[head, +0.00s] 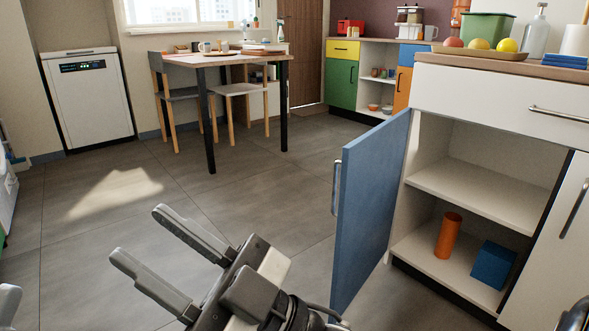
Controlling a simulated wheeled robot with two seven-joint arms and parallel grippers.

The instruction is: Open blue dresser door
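The blue dresser door (371,205) stands wide open, swung out from the white dresser (480,85). Its metal handle (336,187) is on the edge away from the dresser. The open compartment has a shelf (482,195), with an orange cylinder (448,235) and a blue box (493,264) on its floor. My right gripper (137,232) is open and empty, left of the door and apart from it, fingers pointing up and left. A grey tip at the lower left edge looks like part of my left gripper (8,303); its state is hidden.
A tray of fruit (481,52) and a green container (487,28) stand on the dresser top. A table (228,58) with chairs stands at the back, near a white dishwasher (88,98). The grey floor left of the door is clear.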

